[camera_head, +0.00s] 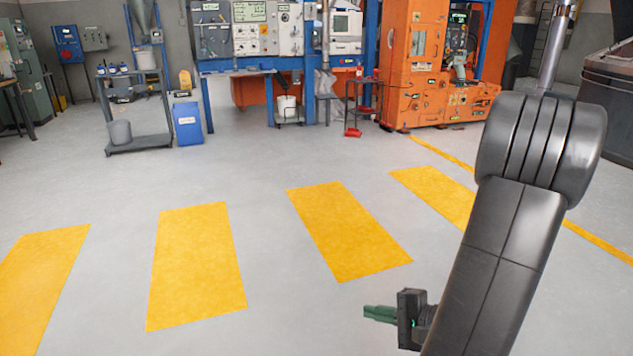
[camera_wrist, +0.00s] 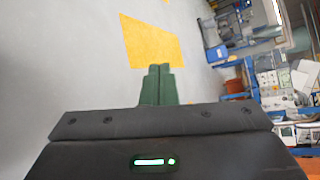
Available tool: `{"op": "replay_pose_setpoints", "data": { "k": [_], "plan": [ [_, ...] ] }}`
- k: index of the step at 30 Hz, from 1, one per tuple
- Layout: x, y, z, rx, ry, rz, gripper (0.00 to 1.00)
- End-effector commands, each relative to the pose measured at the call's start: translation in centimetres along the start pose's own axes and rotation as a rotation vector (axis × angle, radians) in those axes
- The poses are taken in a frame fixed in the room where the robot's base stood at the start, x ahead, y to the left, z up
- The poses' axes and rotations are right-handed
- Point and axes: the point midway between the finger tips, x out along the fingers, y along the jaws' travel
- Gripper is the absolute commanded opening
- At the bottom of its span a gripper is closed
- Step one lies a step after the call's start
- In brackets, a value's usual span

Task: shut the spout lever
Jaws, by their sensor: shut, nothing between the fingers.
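No spout lever can be made out for certain in either view. A grey funnel-shaped hopper (camera_head: 142,17) hangs above a stand at the upper left of the head view, with a pale bucket (camera_head: 146,59) below it; any lever there is too small to tell. My gripper (camera_head: 368,312) is at the bottom of the head view, over open floor and far from the machines. Its green fingers are shut together and empty, as the wrist view also shows (camera_wrist: 160,72).
A blue container (camera_head: 188,123) and a grey bucket (camera_head: 120,132) stand by a low rack. Blue-framed panels (camera_head: 240,30) and an orange machine (camera_head: 413,60) line the back. A dark vat (camera_head: 610,100) is at the right. The yellow-marked floor (camera_head: 270,250) between is clear.

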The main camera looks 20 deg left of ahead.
Motion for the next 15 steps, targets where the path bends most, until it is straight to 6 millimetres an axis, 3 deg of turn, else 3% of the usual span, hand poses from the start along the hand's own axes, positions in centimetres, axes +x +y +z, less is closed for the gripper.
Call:
{"op": "replay_pose_setpoints", "data": {
  "k": [1, 6, 10, 15],
  "plan": [
    [1.2, 1.3, -3.3, 0.021, 0.031, -0.083, 0.0],
    [2.2, 1.3, -11.3, 0.045, 0.152, -0.331, 0.0],
    [2.1, 1.5, -15.6, 0.051, 0.231, -0.452, 0.0],
    [1.7, 1.6, -18.1, 0.05, 0.285, -0.523, 0.0]
  ]
}}
